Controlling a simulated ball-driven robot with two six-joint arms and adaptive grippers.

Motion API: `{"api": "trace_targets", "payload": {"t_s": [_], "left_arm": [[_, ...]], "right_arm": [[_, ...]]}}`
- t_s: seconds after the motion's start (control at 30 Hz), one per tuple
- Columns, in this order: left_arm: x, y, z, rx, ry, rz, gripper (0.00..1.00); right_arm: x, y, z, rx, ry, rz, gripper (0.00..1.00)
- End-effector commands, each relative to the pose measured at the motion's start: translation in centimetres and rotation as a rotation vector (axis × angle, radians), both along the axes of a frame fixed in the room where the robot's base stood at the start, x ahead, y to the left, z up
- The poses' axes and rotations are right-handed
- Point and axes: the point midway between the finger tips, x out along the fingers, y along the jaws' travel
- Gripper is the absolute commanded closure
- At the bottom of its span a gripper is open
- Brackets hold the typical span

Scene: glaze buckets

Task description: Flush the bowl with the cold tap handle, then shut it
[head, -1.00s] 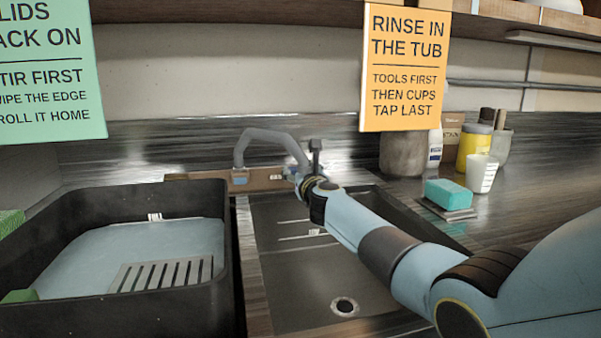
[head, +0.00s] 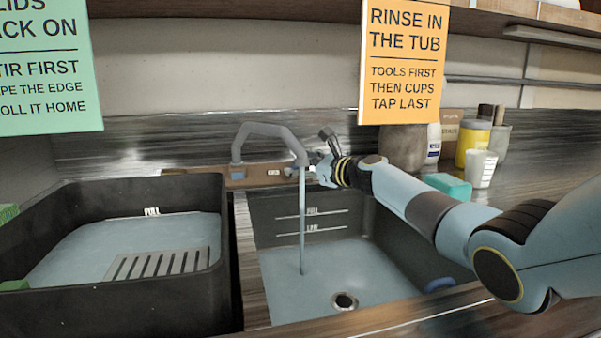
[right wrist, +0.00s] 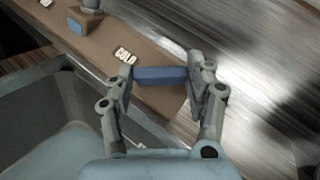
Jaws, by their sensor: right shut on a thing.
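My right gripper (head: 316,170) is at the tap on the back ledge of the sink. In the right wrist view its two fingers close on the ends of the blue cold tap handle (right wrist: 160,76), beside the label COLD (right wrist: 125,54). The grey curved spout (head: 266,129) pours a thin water stream (head: 302,220) into the bowl (head: 420,255). The bowl has a pale blue water surface over its floor, and the round drain (head: 344,301) shows through it. Fill marks show on its back wall above the water. My left gripper is not in view.
A black tub (head: 226,250) with water and a slotted grey rack (head: 163,264) stands left of the bowl. A teal sponge (head: 448,186), a white cup (head: 481,169) and a yellow jar (head: 472,143) stand right of the tap. A blue item (head: 438,285) lies at the bowl's right side.

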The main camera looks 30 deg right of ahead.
Motion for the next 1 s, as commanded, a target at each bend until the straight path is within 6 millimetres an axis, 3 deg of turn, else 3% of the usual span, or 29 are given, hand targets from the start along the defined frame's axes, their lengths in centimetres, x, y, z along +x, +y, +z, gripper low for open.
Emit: {"api": "trace_targets", "payload": {"t_s": [0.5, 1.0], "left_arm": [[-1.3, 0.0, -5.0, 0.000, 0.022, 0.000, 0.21], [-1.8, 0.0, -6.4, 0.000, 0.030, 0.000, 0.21]], "right_arm": [[0.3, -0.5, -0.1, -0.235, 0.060, 0.325, 0.78], [0.3, -0.5, 0.3, -0.307, 0.080, 0.429, 0.78]]}}
